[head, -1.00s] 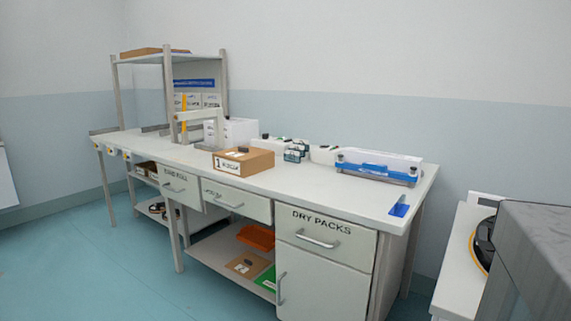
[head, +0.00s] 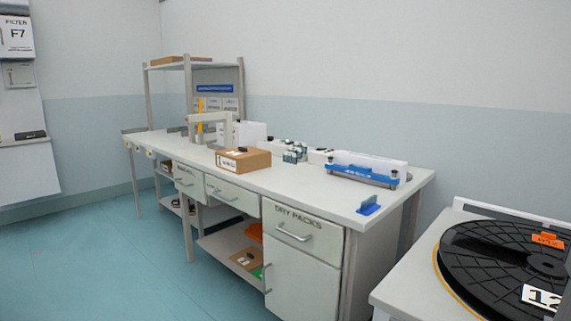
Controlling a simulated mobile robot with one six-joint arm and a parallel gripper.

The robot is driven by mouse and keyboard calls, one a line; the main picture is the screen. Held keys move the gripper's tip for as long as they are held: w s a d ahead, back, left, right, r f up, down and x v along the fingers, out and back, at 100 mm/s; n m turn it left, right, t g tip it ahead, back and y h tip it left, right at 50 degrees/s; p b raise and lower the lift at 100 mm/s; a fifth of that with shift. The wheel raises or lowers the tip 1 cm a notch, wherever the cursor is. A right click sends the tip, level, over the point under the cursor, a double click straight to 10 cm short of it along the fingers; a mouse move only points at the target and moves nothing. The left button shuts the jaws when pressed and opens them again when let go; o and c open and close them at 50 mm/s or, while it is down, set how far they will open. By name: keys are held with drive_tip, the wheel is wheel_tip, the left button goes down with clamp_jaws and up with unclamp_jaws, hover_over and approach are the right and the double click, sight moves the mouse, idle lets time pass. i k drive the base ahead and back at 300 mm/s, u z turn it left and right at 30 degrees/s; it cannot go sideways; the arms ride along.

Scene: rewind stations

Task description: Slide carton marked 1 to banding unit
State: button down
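The brown carton (head: 243,160) with a white label that appears to carry a 1 sits on the white workbench (head: 305,184), near its front edge. A small dark object lies on top of the carton. Just behind and left of it stands a pale arch-shaped frame (head: 209,117) on the bench, which may be the banding unit; I cannot read a name on it. A gap between the carton and the arch cannot be judged well from here. My gripper is not in view.
A blue-and-white sealer-like device (head: 364,172), small bottles (head: 294,153) and a blue holder (head: 369,205) stand on the bench. A black reel (head: 505,265) on a white station is at lower right. Open blue floor (head: 110,255) lies at the left front.

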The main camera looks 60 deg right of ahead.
sight(239, 167)
drive_tip(key=u, duration=0.3)
drive_tip(key=k, duration=0.35)
drive_tip(key=z, duration=1.15)
drive_tip(key=i, duration=1.75)
drive_tip(key=z, duration=0.05)
